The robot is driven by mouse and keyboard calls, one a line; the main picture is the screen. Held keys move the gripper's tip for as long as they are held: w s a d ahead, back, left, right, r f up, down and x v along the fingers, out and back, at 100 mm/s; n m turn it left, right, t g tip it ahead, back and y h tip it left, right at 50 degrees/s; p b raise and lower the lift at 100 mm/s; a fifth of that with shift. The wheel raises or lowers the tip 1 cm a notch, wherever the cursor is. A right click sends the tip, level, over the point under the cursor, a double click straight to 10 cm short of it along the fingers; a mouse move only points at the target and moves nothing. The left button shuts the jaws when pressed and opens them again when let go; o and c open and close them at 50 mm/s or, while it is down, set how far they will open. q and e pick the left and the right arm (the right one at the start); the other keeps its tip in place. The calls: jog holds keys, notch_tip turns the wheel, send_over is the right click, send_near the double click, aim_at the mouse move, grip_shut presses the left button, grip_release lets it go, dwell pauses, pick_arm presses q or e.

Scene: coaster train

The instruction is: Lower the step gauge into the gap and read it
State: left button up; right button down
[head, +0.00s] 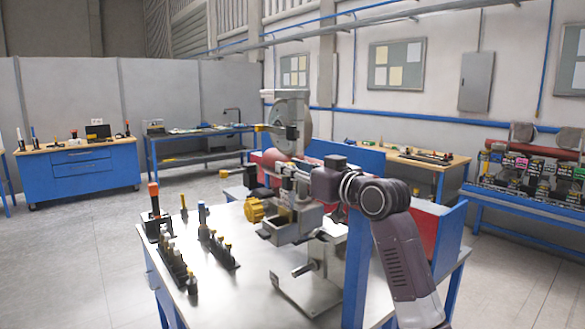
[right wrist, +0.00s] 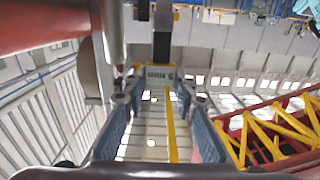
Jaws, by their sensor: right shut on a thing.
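My right gripper (head: 285,168) reaches in from the right over the machine on the near table. In the right wrist view its two blue-padded fingers (right wrist: 160,100) stand either side of a small pale block with dark lettering (right wrist: 158,76), likely the step gauge. A thin yellow strip (right wrist: 170,128) runs from that block between the fingers. The gripper is shut on this piece. In the head view the held piece is too small to make out clearly. The grey machine (head: 290,222) with a yellow knob (head: 254,210) stands below the gripper. The gap cannot be made out. My left gripper is out of view.
Several small dark tools in racks (head: 218,248) stand on the left of the near table (head: 225,300). An orange-topped black tool (head: 153,205) stands at its left corner. A large grey disc (head: 290,130) rises behind the gripper. A blue post (head: 356,265) stands close to my right arm.

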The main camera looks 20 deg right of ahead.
jog(key=shift+a+f, duration=0.15)
jog(key=shift+f, duration=0.35)
jog(key=shift+w+r+p, duration=0.15)
jog(key=shift+r+p, duration=0.8)
jog(key=shift+r, duration=0.25)
jog(key=shift+r+p, duration=0.9)
jog(key=shift+r, duration=0.4)
notch_tip(320, 180, up, 8)
jog(key=p, duration=0.6)
jog(key=shift+f, duration=0.15)
dwell(0.4)
